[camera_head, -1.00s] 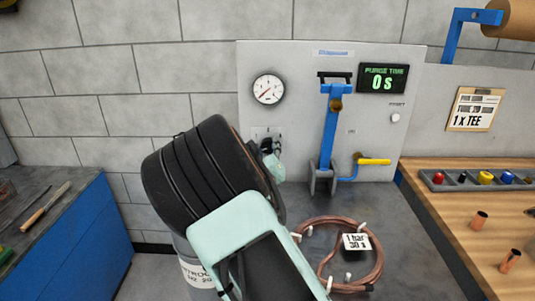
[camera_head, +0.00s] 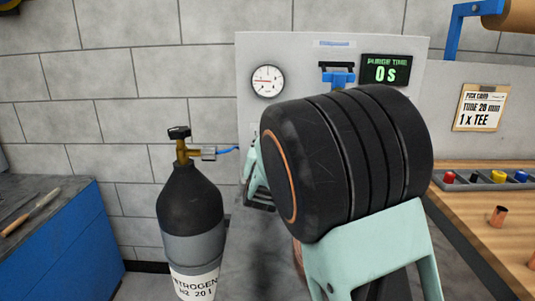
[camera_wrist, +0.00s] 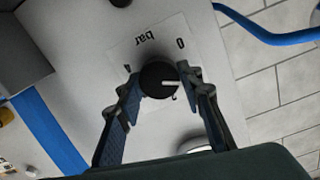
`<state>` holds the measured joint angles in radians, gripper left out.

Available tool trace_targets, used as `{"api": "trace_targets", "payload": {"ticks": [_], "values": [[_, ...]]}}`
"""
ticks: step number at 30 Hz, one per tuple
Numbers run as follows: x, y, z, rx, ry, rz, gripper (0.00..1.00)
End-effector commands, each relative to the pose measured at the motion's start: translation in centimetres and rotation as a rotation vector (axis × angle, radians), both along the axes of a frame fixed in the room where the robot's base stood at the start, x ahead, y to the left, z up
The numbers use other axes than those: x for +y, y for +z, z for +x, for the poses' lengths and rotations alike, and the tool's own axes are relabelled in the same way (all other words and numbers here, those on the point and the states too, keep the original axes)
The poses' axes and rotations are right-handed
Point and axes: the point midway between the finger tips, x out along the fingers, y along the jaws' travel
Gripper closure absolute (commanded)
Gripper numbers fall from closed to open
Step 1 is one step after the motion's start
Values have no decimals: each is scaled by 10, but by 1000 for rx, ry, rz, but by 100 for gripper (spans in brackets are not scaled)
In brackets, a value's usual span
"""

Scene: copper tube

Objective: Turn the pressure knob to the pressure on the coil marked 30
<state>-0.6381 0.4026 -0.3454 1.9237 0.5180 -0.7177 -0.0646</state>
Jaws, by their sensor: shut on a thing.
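The black pressure knob (camera_wrist: 153,71) shows in the wrist view, with a white pointer line directed to the right of the picture. Around it is a pale scale plate (camera_wrist: 177,28) printed "bar" and "0", seen upside down, with other marks partly covered. My gripper (camera_wrist: 159,79) is shut on the knob, one finger on each side. In the head view my arm hides the knob and the fingertips. The copper coil (camera_head: 298,256) shows only as a sliver beside my arm; its tag is hidden. The round gauge (camera_head: 267,81) has its red needle pointing left.
A nitrogen bottle (camera_head: 191,215) stands left of my arm, with a blue hose at its valve. The display (camera_head: 385,70) reads purge time 0 s. A wooden bench (camera_head: 480,220) with a parts tray is at right, a blue cabinet (camera_head: 70,240) at left.

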Motion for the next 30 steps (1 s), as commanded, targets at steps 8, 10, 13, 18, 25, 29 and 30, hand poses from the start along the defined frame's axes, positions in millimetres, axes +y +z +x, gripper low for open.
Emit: {"api": "trace_targets", "payload": {"ticks": [8,10,13,18,25,29,30], "values": [[0,-1,0,1,0,68,90],[0,-1,0,1,0,73,90],[0,-1,0,2,0,76,90],[0,0,0,2,0,76,90],[0,-1,0,2,0,75,53],[0,0,0,2,0,75,48],[0,0,0,2,0,74,48]]}}
